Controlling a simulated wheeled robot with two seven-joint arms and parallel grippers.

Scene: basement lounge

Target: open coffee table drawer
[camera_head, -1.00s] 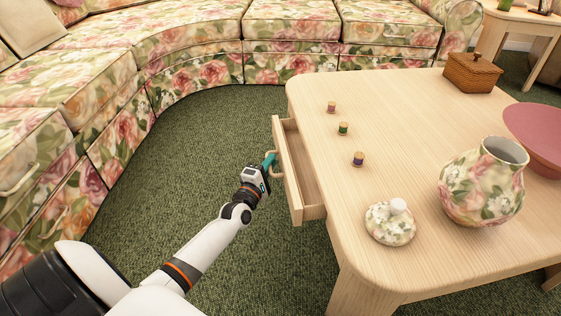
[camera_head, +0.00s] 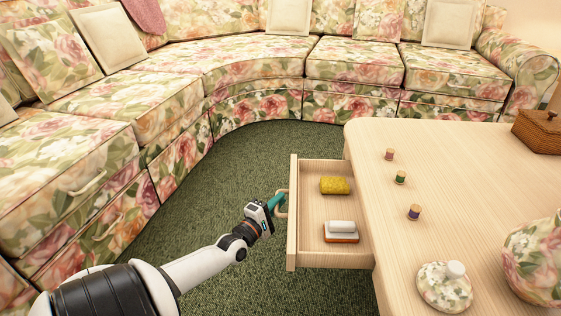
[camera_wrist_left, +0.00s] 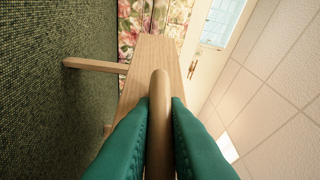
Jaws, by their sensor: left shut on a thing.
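The coffee table (camera_head: 450,160) is light wood and stands at the right of the head view. Its drawer (camera_head: 310,225) is pulled well out to the left, with the inside showing. A yellow sponge (camera_head: 335,185) and a white and orange block-like item (camera_head: 341,233) lie in it. My left gripper (camera_head: 279,203) is shut on the wooden drawer handle (camera_head: 286,204) at the drawer front. In the left wrist view the handle (camera_wrist_left: 159,120) sits between the two teal fingers. My right gripper is not in view.
Several small spools, one a green spool (camera_head: 400,177), stand on the tabletop near a floral lid (camera_head: 444,287) and floral vase (camera_head: 535,262). A floral sofa (camera_head: 250,70) curves behind. Green carpet (camera_head: 220,150) lies clear between.

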